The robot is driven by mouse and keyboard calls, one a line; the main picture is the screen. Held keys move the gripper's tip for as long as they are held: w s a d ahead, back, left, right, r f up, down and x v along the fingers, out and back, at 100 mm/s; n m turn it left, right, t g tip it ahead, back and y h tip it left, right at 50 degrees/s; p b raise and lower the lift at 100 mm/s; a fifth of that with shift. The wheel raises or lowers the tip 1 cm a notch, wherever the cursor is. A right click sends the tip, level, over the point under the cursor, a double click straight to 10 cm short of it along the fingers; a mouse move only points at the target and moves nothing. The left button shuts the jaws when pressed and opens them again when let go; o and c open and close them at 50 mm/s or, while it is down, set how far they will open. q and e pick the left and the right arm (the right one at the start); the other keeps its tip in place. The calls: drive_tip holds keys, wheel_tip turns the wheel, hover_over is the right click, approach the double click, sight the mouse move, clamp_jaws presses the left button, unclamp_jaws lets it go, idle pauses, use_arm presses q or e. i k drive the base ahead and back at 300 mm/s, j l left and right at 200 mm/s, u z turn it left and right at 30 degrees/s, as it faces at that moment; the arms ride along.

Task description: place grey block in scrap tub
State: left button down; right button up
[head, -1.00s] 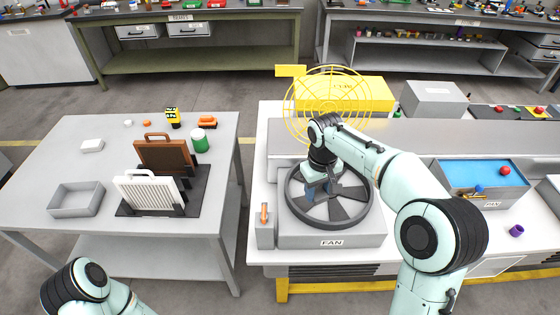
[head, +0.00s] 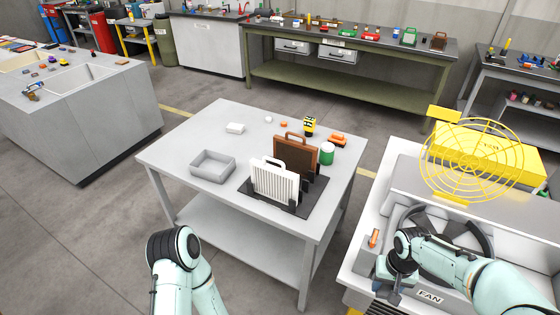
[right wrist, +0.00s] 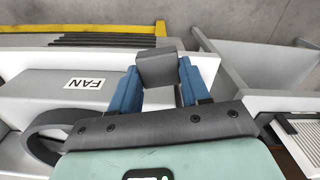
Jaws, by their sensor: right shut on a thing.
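My right gripper (right wrist: 157,82) is shut on a small grey block (right wrist: 155,68), held between its blue fingers in the right wrist view. In the head view this gripper (head: 384,286) is over the left front part of the fan housing; the block cannot be made out there. A grey open tub (head: 208,178), which seems empty and has no readable label, sits on the left grey table, well left of the right gripper. My left arm shows at the bottom, but its gripper is out of view.
A yellow round guard (head: 470,160) stands behind the fan.

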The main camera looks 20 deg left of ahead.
sight(215, 170)
drive_tip(key=i+j, duration=0.1)
drive_tip(key=j, duration=0.3)
drive_tip(key=i+j, duration=0.15)
drive_tip(key=j, duration=0.2)
drive_tip(key=i+j, duration=0.1)
drive_tip(key=j, duration=0.3)
drive_tip(key=i+j, duration=0.1)
drive_tip(key=j, duration=0.3)
drive_tip(key=i+j, duration=0.15)
drive_tip(key=j, duration=0.25)
drive_tip(key=i+j, duration=0.1)
drive_tip(key=j, duration=0.25)
drive_tip(key=i+j, duration=0.1)
drive_tip(key=j, duration=0.3)
drive_tip(key=i+j, duration=0.9)
drive_tip(key=j, duration=0.1)
